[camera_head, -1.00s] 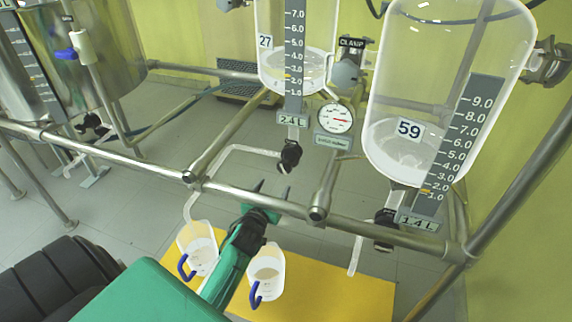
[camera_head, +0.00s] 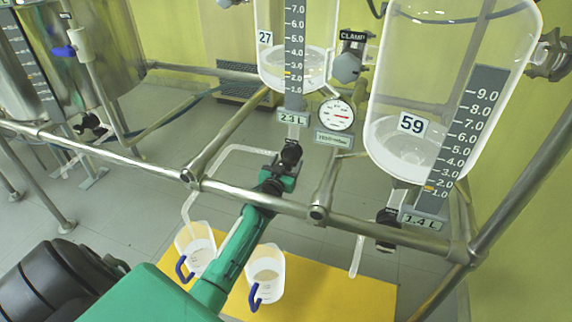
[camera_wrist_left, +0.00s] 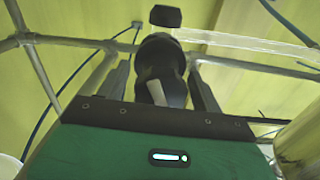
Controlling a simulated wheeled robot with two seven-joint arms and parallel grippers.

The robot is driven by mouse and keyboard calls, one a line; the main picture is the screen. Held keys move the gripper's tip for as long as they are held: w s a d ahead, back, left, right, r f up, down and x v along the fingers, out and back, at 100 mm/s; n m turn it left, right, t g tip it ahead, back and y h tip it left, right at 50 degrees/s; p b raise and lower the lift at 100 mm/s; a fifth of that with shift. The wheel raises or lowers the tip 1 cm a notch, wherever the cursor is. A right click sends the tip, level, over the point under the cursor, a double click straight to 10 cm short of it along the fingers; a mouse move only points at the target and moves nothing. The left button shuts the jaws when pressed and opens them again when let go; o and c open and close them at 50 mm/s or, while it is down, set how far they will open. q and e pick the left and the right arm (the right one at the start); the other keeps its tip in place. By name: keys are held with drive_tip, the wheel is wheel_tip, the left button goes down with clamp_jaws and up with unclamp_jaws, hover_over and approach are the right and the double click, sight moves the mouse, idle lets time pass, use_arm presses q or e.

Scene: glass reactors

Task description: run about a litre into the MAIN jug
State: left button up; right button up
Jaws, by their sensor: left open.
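Two clear jugs with blue handles stand on the yellow mat (camera_head: 340,290): a left jug (camera_head: 197,246) and a right jug (camera_head: 266,272). I cannot read which is marked MAIN. Glass vessel 27 (camera_head: 268,62) has a 2.3 L tag and a black valve (camera_head: 291,152) below it. A bent clear outlet tube (camera_head: 238,149) runs from there toward the left jug. My left gripper (camera_head: 282,172) is at this valve. In the left wrist view its open fingers (camera_wrist_left: 160,85) stand on either side of the black valve part (camera_wrist_left: 160,70). My right gripper is not in view.
Vessel 59 (camera_head: 395,130) with a 1.4 L tag stands at right, over its own black valve (camera_head: 388,232) and outlet tube (camera_head: 356,255). A steel rail (camera_head: 345,222) crosses in front of the valves. A round gauge (camera_head: 336,114) hangs between the vessels.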

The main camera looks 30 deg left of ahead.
use_arm(q)
drive_tip(key=c, duration=1)
